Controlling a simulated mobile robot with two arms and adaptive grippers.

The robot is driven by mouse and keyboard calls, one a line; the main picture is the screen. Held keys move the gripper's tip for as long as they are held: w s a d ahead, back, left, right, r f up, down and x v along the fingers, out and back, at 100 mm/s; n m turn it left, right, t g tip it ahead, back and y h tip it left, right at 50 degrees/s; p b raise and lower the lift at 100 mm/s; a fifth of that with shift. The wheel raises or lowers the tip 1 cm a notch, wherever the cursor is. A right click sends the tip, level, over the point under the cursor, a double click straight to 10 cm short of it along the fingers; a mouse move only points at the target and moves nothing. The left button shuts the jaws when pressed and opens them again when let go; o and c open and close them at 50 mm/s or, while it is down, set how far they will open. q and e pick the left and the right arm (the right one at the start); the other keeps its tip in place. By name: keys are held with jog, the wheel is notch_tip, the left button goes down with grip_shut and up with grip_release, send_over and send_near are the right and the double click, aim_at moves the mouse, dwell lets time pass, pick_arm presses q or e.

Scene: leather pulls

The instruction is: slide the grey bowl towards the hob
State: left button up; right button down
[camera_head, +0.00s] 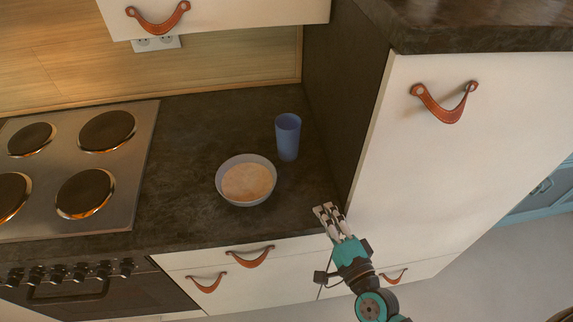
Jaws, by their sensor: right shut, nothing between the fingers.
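The grey bowl (228,193) stands upright on the dark worktop, with something pale inside it. The hob (144,128) is to its left, with bare worktop between them. My right gripper (327,210) is at the worktop's front edge near the tall cabinet, to the right of the bowl and a little nearer the front. It is shut and empty, and apart from the bowl. My left gripper is not in view.
A blue cup (288,137) stands behind the bowl to its right. A tall white cabinet (430,150) closes off the worktop (185,200) on the right. Drawers with leather pulls (250,257) lie below the front edge.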

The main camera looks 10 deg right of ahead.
jog(key=shift+w+a, duration=0.25)
jog(key=shift+w, duration=0.45)
jog(key=shift+w+r, duration=0.1)
jog(key=shift+w, duration=0.15)
jog(key=shift+w+r+p, duration=0.15)
jog(key=shift+w+p, duration=0.2)
jog(key=shift+p, duration=0.05)
jog(key=p+x, duration=0.1)
jog(key=x, duration=0.3)
jog(key=p+x, duration=0.1)
jog(key=x, duration=0.3)
jog(key=shift+w+a, duration=0.3)
jog(key=a, duration=0.2)
jog(key=a+p, duration=0.1)
jog(key=shift+s, duration=0.25)
jog(key=shift+a, duration=0.25)
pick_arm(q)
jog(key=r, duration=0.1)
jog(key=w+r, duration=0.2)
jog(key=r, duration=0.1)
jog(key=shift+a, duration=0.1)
pick_arm(e)
jog(key=shift+f, duration=0.2)
jog(key=shift+a, duration=0.1)
